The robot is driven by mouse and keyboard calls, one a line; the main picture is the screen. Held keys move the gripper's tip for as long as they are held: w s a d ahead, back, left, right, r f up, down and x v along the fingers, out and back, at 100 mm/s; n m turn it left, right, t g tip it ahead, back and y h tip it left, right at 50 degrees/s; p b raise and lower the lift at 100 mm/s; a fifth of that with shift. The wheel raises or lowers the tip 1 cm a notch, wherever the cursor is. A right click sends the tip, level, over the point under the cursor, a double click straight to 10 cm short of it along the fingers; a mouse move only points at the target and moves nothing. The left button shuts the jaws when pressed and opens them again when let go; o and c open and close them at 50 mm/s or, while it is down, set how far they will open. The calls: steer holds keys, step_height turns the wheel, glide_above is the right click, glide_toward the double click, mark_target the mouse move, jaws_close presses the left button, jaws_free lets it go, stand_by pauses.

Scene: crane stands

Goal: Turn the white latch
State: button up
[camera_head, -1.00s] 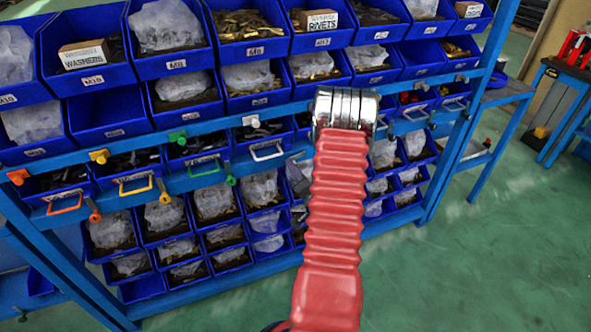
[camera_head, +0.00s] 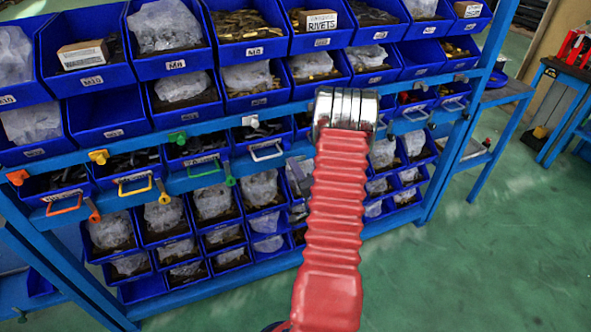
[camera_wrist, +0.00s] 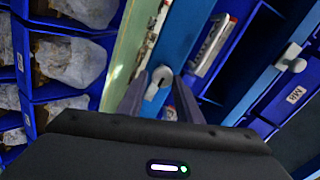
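A white latch (camera_wrist: 162,75) with a rounded knob sits on a blue rail in the wrist view. My gripper (camera_wrist: 162,83) is open, with one dark finger on each side of the latch. I cannot tell whether either finger touches it. In the head view my red arm hides this latch, and only a bit of my gripper shows left of the arm. A white drawer handle (camera_head: 267,153) is beside it; the handle also shows in the wrist view (camera_wrist: 212,46).
Another white fitting (camera_head: 250,121) is on the upper rail and also shows in the wrist view (camera_wrist: 292,58). Orange (camera_head: 93,210), yellow (camera_head: 162,191) and green (camera_head: 229,174) latches line the lower rail to the left. Blue bins (camera_head: 102,115) fill the rack above and below.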

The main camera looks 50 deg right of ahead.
steer(key=shift+o, duration=1.4)
steer(key=shift+w+a, duration=0.1)
steer(key=shift+a, duration=0.1)
steer(key=v, duration=1.3)
steer(key=shift+s, duration=0.35)
steer(key=shift+a, duration=0.1)
steer(key=n, duration=1.7)
steer(key=shift+w, duration=0.3)
